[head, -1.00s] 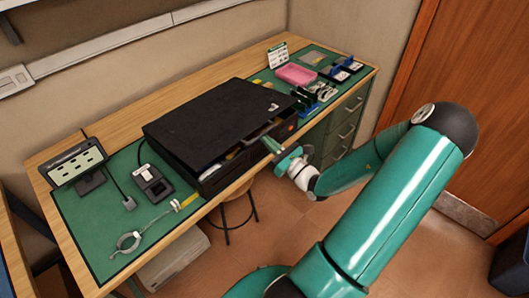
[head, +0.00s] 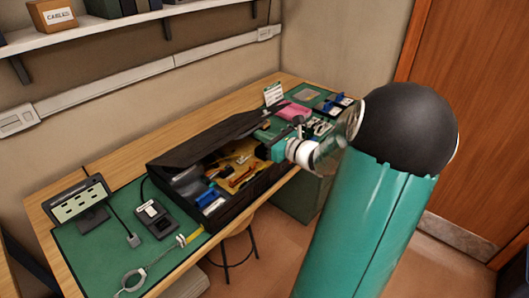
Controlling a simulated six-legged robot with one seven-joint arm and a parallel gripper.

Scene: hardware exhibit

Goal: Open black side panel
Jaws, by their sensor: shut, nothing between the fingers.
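The black case with its black panel (head: 205,140) sits on the green mat of the workbench. The panel is tilted up at the front and its back edge stays low. Inside the case (head: 243,203) I see blue, red and yellow items on a tan layer. My gripper (head: 268,146) is at the right end of the case, close to the raised panel's right corner. It is shut and holds nothing. I cannot tell whether it touches the panel. My arm hides part of the bench to the right.
A pink tray (head: 294,112) and several small parts are at the right. A shelf (head: 90,30) hangs above.

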